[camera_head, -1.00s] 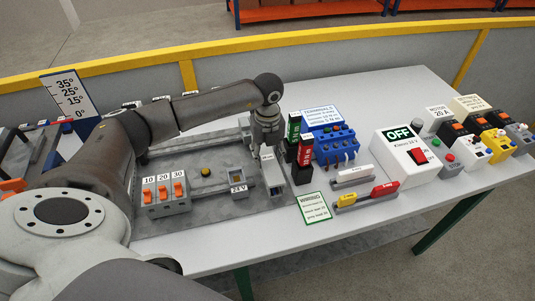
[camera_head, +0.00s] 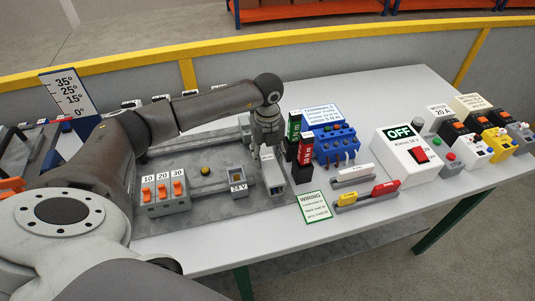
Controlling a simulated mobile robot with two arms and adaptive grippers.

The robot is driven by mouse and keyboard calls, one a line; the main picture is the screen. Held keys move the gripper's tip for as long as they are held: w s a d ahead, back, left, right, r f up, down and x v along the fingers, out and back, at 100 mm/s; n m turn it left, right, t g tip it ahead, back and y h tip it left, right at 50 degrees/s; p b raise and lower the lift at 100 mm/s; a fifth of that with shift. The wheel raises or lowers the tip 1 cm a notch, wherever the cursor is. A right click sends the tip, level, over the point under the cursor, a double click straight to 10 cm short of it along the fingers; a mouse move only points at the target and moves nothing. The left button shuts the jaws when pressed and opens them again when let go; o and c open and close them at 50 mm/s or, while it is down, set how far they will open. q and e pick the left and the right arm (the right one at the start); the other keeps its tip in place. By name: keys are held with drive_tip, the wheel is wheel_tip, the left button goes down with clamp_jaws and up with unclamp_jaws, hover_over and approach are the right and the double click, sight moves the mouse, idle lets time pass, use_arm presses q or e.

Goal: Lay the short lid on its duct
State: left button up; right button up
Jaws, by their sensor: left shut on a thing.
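My left gripper (camera_head: 266,148) reaches down over the right side of the grey mounting plate (camera_head: 215,218). It is shut on a thin pale piece, which looks like the short lid (camera_head: 267,154); the fingers hide most of it. Just below the fingers is a short light-grey duct (camera_head: 274,181), with its near end facing me. The held piece is at the far end of this duct. I cannot tell whether it touches the duct. My right gripper is not in view.
Close right of the duct stand green and red blocks (camera_head: 305,150) and a blue terminal block (camera_head: 336,145). A 24 V socket (camera_head: 239,189) and three orange switches (camera_head: 163,190) lie left. A green-edged sign (camera_head: 314,206) lies in front.

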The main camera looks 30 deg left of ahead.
use_arm(q)
drive_tip(key=o, duration=1.1)
drive_tip(key=shift+c, duration=0.2)
wheel_tip(320, 180, up, 12)
drive_tip(key=shift+r, duration=0.1)
